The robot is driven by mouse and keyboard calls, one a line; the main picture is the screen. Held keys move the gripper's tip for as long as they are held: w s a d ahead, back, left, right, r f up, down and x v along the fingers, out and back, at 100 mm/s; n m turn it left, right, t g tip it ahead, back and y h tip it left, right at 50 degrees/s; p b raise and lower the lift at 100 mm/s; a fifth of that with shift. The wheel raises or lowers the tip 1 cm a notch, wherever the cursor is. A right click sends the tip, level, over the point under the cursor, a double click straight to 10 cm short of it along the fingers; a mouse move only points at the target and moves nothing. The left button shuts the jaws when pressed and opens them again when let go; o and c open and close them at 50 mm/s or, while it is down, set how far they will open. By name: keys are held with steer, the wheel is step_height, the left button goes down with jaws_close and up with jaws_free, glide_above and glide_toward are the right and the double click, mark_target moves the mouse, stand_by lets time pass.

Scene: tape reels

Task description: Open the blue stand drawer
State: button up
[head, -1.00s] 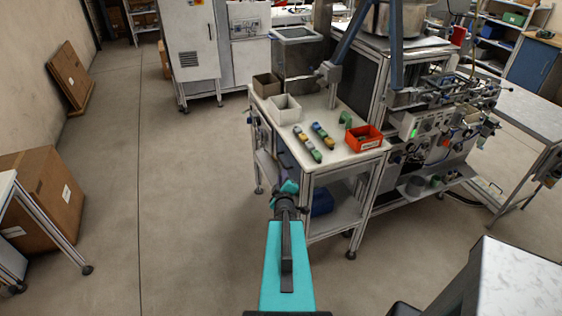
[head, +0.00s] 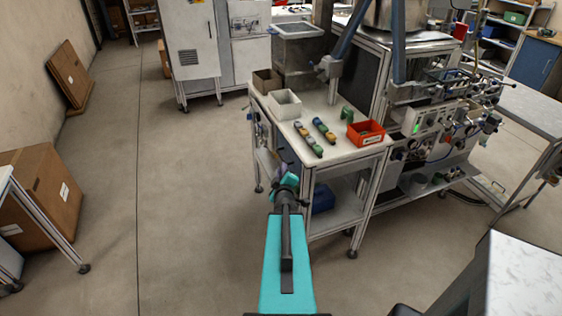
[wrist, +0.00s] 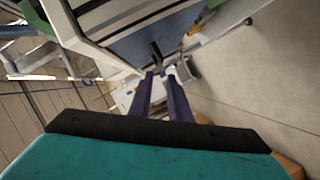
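The stand (head: 345,165) has a pale top and metal frame. A dark blue panel, likely the drawer front, shows on its left side, mostly hidden behind my wrist in the head view. In the wrist view the blue drawer front (wrist: 150,38) fills the upper middle, with a dark bar-like handle (wrist: 157,52) on it. My gripper (wrist: 160,78) points at this handle, its two purple fingers apart with a gap between them. The handle shows just beyond the fingertips, roughly in line with the gap. I cannot tell whether they touch. In the head view my gripper (head: 284,170) is beside the stand's left side.
On the stand top are a red bin (head: 366,133), a white bin (head: 284,104), and several small coloured parts. A blue box (head: 322,198) sits on its lower shelf. Open floor (head: 190,190) lies to the left. A cardboard box (head: 45,198) stands at far left.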

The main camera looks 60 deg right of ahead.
mark_target(281, 156)
steer(key=shift+w+d+f+b, duration=0.3)
steer(key=shift+d+b, duration=0.2)
steer(key=shift+b, duration=0.85)
steer(key=shift+w+d+b, duration=0.25)
steer(key=shift+w+b, duration=0.05)
steer(key=shift+b, duration=0.5)
steer(key=shift+w+d+f+b, duration=0.15)
steer(key=shift+w+d+b, duration=0.1)
steer(key=shift+b, duration=0.55)
steer(key=d+b, duration=0.1)
steer(key=b, duration=0.2)
steer(key=shift+w+d+f+b, duration=0.1)
steer(key=shift+w+b, duration=0.1)
steer(key=shift+b, duration=0.2)
steer(key=shift+p+x, duration=0.35)
steer(key=shift+x, duration=3.7)
jaws_close()
